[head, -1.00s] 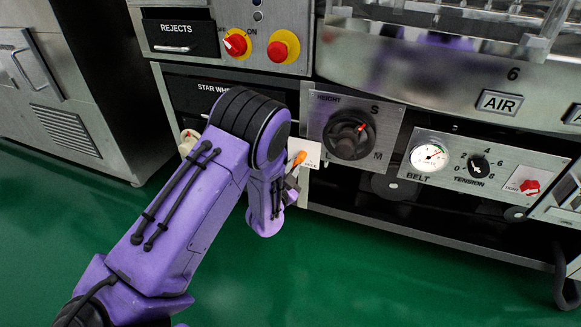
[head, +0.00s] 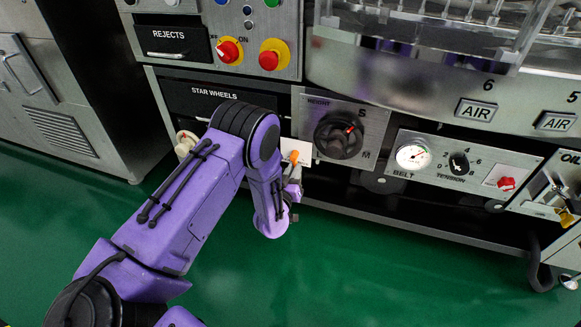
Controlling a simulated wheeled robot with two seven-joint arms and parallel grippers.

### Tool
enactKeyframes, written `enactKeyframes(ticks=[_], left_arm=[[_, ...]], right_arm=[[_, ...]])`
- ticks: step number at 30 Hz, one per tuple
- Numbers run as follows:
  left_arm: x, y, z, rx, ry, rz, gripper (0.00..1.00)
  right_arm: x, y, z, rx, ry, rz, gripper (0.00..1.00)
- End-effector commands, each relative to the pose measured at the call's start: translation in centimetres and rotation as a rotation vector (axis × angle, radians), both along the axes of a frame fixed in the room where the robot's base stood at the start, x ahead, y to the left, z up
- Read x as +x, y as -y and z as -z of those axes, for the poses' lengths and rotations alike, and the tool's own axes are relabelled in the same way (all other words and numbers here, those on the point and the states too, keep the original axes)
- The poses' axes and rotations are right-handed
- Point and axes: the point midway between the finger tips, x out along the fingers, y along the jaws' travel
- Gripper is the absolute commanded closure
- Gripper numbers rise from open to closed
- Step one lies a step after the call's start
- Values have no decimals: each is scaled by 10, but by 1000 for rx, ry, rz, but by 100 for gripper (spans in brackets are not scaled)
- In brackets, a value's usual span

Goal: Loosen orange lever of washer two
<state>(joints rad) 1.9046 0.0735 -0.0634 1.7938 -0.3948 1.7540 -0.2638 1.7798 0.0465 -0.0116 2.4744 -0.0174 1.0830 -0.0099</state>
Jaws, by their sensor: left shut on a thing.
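The orange lever (head: 293,157) sits on a small white plate low on the machine front, left of the HEIGHT knob. Only its orange tip shows clearly. My left arm reaches in from the left, and my left gripper (head: 291,180) is just below the tip, shut on the lever. The forearm and wrist hide the fingers in part, so the exact contact is hard to see. My right gripper is not in view.
The HEIGHT knob (head: 339,135) is close to the right of the lever. The STAR WHEELS drawer (head: 215,97) is behind my arm. The belt gauge (head: 413,155) and tension knob (head: 459,164) are farther right. Green floor (head: 340,270) is clear in front.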

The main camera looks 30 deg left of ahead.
Motion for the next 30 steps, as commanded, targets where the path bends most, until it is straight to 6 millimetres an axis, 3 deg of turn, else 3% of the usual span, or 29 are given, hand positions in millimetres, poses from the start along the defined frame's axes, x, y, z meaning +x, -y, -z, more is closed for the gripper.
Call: enactKeyframes(ticks=[6,15,30], left_arm=[[0,5,-3,-180,40,-1,100],[1,10,-5,-354,83,-1,100],[2,12,-6,-438,103,-1,100]], right_arm=[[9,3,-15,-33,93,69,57],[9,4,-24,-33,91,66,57],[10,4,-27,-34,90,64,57]])
